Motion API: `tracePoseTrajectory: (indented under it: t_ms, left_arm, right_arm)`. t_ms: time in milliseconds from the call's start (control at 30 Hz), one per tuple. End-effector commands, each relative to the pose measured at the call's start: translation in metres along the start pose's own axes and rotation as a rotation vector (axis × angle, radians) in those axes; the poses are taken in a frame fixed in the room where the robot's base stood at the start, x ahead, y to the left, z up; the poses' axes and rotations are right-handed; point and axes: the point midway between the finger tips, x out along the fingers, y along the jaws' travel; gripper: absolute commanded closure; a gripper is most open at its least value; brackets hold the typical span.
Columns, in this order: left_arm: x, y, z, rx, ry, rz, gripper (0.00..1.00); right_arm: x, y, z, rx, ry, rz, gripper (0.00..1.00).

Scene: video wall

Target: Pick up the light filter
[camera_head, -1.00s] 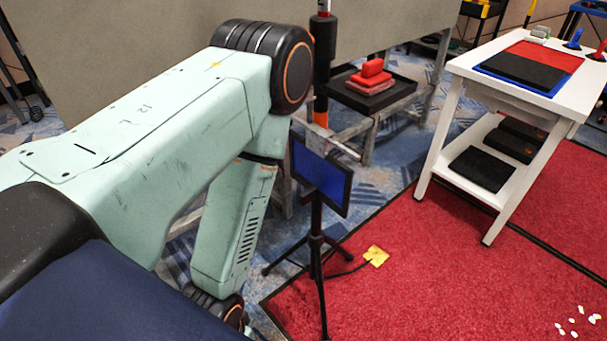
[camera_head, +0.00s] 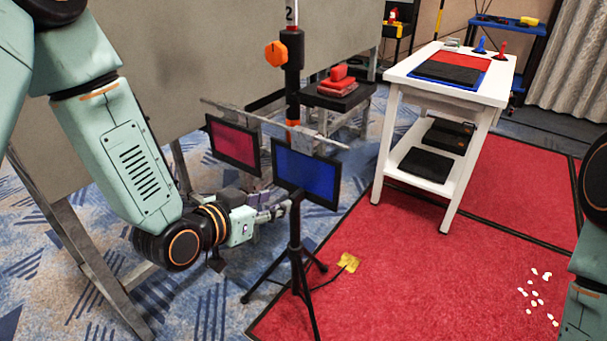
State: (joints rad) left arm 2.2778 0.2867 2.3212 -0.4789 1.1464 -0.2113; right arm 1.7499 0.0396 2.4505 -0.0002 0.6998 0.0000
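A blue rectangular light filter panel (camera_head: 307,172) in a dark frame stands at mid-picture on a black tripod (camera_head: 296,250). A similar red panel (camera_head: 233,143) stands to its left and a little behind. My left arm comes down from the upper left. My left gripper (camera_head: 272,210) is low beside the blue panel's lower left corner, close to the tripod's top. Its fingers are small and partly overlap the stand, so I cannot tell their opening or any contact. My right gripper is out of view; only part of my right arm shows at the right edge.
A white two-level table (camera_head: 404,82) with dark pads stands at the back right. A black stand with red blocks (camera_head: 337,82) is behind the panels. A grey board (camera_head: 180,60) fills the back left. The red carpet (camera_head: 400,260) is mostly open, with white bits and a yellow patch (camera_head: 348,262).

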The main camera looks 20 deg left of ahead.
Motion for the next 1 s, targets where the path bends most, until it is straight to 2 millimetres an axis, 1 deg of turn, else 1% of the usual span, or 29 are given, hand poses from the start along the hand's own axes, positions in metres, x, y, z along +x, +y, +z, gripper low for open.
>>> tracePoseTrajectory:
  t_ms: [33,267,467,600,733,933,1000]
  left_arm:
    - [0.006,0.002,0.002,0.006,-0.002,0.003,0.60]
    - [0.023,0.004,0.000,0.004,-0.004,0.003,0.60]
    - [0.050,0.009,0.002,0.005,-0.004,0.004,0.60]
    - [0.066,0.008,0.002,0.001,-0.005,0.003,0.60]
    - [0.070,0.008,0.001,-0.001,-0.006,0.002,0.60]
    - [0.068,0.007,0.000,-0.002,-0.005,0.001,0.60]
    - [0.068,0.007,0.001,-0.003,-0.005,0.001,0.66]
  right_arm:
    - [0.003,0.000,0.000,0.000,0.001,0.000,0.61]
    - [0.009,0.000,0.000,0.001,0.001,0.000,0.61]
    - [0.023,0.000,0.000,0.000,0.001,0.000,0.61]
    - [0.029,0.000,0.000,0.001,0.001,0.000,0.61]
    - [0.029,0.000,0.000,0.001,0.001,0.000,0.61]
    - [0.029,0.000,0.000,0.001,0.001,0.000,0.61]
    - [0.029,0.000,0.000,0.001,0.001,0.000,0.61]
